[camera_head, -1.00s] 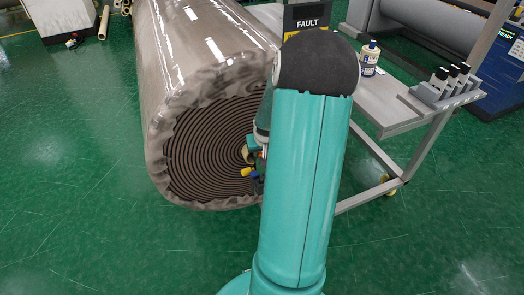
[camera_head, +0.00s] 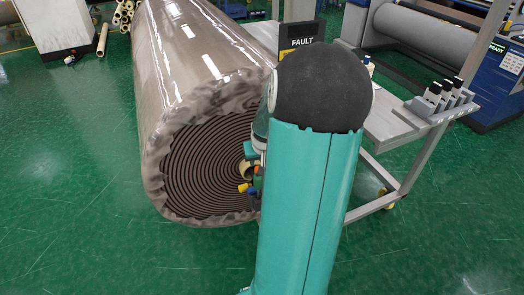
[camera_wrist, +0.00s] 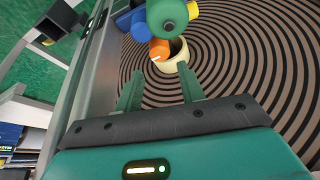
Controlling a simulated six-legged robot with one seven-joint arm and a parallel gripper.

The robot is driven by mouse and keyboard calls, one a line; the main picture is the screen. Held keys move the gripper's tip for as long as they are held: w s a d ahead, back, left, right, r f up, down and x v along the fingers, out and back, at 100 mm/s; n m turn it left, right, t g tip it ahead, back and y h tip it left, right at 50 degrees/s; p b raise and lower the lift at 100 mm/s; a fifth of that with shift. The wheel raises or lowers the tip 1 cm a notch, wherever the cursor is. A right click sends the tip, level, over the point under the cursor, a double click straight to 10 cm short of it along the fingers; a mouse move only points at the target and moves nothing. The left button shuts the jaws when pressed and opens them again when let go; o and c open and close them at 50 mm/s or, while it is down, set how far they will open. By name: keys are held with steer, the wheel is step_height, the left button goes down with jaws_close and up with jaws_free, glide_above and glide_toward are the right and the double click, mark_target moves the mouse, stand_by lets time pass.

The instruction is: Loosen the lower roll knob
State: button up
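A large wrapped roll (camera_head: 205,95) lies with its spiral end (camera_head: 205,170) facing me. At its core is a pale tube (camera_head: 245,170), also in the wrist view (camera_wrist: 172,62), with coloured knobs beside it. The wrist view shows a green knob (camera_wrist: 166,14), a blue one (camera_wrist: 138,24), an orange one (camera_wrist: 158,48) and a yellow one (camera_wrist: 193,10). The yellow knob also shows in the head view (camera_head: 243,187). I cannot tell which is the lower roll knob. My gripper (camera_wrist: 159,75) is open and empty, its fingertips just short of the core tube and orange knob. My arm hides much of this area in the head view.
A grey cart (camera_head: 385,125) stands right of the roll, with a rack of dark-topped holders (camera_head: 445,98) on it. A sign reading FAULT (camera_head: 302,40) stands behind my arm. The green floor (camera_head: 70,190) at left is clear.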

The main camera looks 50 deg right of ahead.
steer(key=v, duration=0.7)
steer(key=shift+r, duration=0.3)
